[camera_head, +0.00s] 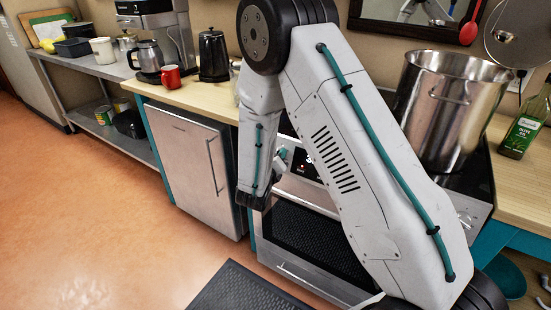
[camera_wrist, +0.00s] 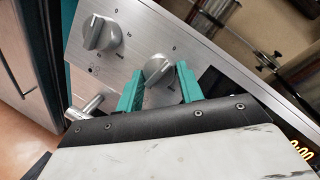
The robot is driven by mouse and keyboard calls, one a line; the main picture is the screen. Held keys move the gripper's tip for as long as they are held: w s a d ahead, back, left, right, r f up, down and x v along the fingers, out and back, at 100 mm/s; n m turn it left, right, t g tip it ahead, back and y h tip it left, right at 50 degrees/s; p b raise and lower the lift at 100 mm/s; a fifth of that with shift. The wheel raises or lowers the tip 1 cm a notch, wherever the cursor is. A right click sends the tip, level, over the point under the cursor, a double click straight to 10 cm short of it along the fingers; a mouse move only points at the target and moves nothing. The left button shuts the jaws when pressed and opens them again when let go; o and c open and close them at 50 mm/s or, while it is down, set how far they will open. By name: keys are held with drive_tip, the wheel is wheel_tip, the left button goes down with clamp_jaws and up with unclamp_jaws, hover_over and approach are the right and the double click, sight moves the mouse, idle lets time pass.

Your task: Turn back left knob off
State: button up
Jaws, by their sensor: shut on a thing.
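My gripper (camera_wrist: 161,76) has its two teal fingers on either side of a grey stove knob (camera_wrist: 157,68) and is shut on it. A second grey knob (camera_wrist: 101,34) sits on the same steel control panel (camera_wrist: 150,27), to the left in the wrist view, apart from the fingers. Small printed marks surround both knobs; I cannot read which burner each belongs to.
A large steel pot (camera_head: 442,105) stands on the stove top, behind my arm. An olive oil bottle (camera_head: 525,122) is on the right counter. A red mug (camera_head: 171,77) and a black kettle (camera_head: 214,57) stand on the left counter. The oven handle (camera_wrist: 84,109) is close below the fingers.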

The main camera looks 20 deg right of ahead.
drive_tip(key=shift+n+y, duration=0.4)
drive_tip(key=shift+n, duration=0.7)
drive_tip(key=o, duration=1)
drive_tip(key=shift+s+r, duration=0.1)
drive_tip(key=v, duration=0.7)
drive_tip(key=shift+s+a+r, duration=0.1)
drive_tip(key=shift+s+a, duration=0.1)
